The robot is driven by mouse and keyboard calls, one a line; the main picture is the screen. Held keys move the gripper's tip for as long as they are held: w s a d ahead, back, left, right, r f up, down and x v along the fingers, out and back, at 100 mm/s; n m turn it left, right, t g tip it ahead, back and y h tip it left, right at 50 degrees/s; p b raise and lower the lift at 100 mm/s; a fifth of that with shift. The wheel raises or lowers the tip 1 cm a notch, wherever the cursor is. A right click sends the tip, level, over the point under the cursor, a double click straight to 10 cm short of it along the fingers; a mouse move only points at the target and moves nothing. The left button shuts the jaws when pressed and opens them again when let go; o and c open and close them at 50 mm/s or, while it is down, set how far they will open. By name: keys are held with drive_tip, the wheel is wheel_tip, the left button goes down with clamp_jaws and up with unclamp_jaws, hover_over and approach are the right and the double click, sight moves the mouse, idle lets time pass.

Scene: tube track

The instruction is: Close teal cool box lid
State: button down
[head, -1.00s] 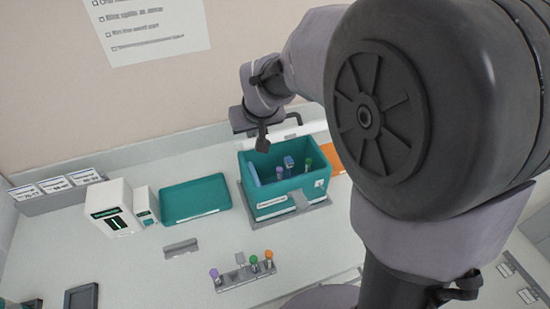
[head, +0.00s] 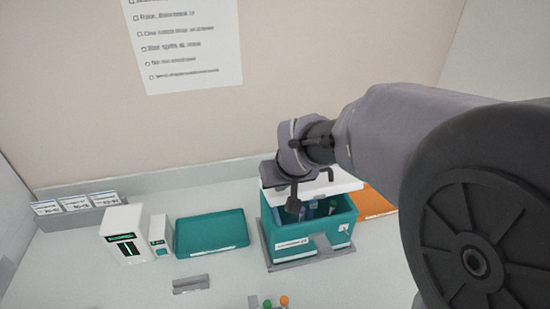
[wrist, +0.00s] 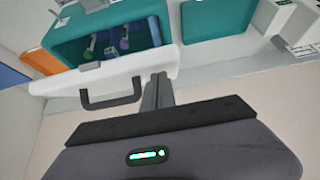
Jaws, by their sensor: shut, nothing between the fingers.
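The teal cool box (head: 310,236) stands on the bench in the head view, its opening partly uncovered. Its white lid (head: 338,188) is hinged at the back and leans at a slant over the rear of the opening. In the wrist view the lid (wrist: 190,61) shows as a white slab with a dark handle (wrist: 112,101), and the teal box (wrist: 143,34) lies beyond it with tubes inside. My gripper (head: 292,206) is shut and empty at the lid's left part, above the box. In the wrist view its fingers (wrist: 158,82) overlap the lid's edge; I cannot tell whether they touch.
Left of the box are a teal tray (head: 210,233) and a white device (head: 126,232). An orange mat (head: 374,202) lies to the right. A tube rack with coloured caps (head: 268,304) is at the front. The wall is close behind the box.

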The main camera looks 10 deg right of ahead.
sight(284, 200)
drive_tip(key=s+f+b, duration=0.1)
drive_tip(key=f+b, duration=0.2)
drive_tip(key=shift+s, duration=0.35)
drive_tip(key=shift+s+f+b, duration=0.15)
drive_tip(key=shift+f+b, duration=0.15)
drive_tip(key=shift+b, duration=0.15)
drive_tip(key=shift+s, duration=0.1)
drive_tip(key=shift+s+f+b, duration=0.2)
drive_tip(key=shift+f+b, duration=0.75)
drive_tip(key=shift+b, duration=0.05)
wheel_tip(284, 200, up, 8)
drive_tip(key=p, duration=0.6)
drive_tip(key=shift+r+p, duration=0.2)
drive_tip(key=shift+p, duration=0.1)
drive_tip(key=shift+f, duration=0.1)
